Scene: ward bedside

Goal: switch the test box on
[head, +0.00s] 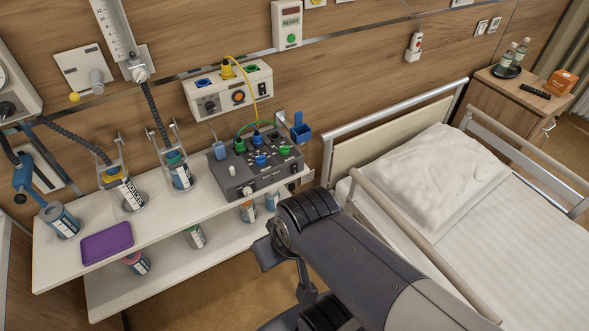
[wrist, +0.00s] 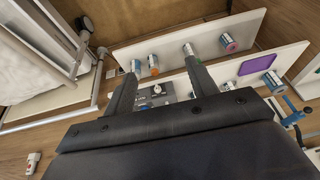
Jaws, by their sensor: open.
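The test box (head: 250,178) is a dark grey unit with a sloping panel on the upper shelf. It carries a pale knob (head: 232,170), small controls and blue and green plugs. A green lead arches over it and a yellow lead runs up to the wall unit. Its switch position is too small to tell. In the wrist view the test box (wrist: 147,90) shows between the fingers, partly hidden by my gripper (wrist: 162,67). My gripper is open and empty, apart from the box. In the head view my arm stands in front of the shelf, and I cannot make out the fingers.
A white two-tier shelf (head: 60,258) holds several labelled canisters and a purple pad (head: 106,243). A wall unit (head: 228,88) with an orange-lit button hangs above. A blue holder (head: 301,130) is right of the box. The bed (head: 480,240) with metal rails stands right.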

